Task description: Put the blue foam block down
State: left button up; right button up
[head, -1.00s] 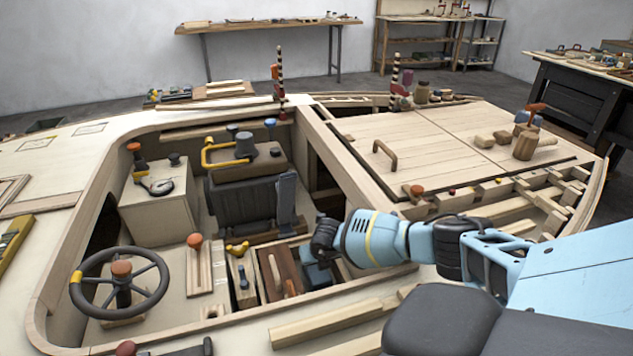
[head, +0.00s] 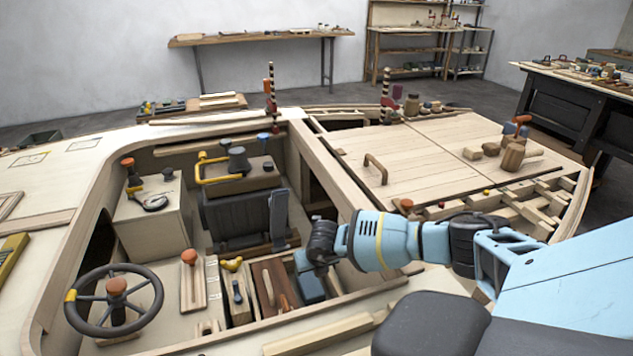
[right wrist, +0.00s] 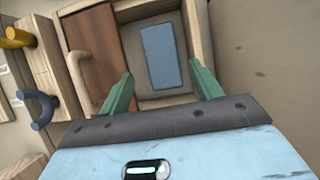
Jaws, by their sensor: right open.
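The blue foam block (right wrist: 163,57) lies flat on the grey floor of a wooden-walled compartment (right wrist: 197,27) in the right wrist view. In the head view the block (head: 311,288) shows beside and below my right gripper (head: 321,268). My left gripper is in neither current view.
A brown board with a wooden handle (right wrist: 101,45) adjoins the compartment on its left. A grey upright panel (head: 278,217) stands behind it in the cockpit. A steering wheel (head: 115,302) is at the lower left. The decked hatch (head: 425,160) has bare room.

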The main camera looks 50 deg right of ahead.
jog(key=shift+v, duration=2.55)
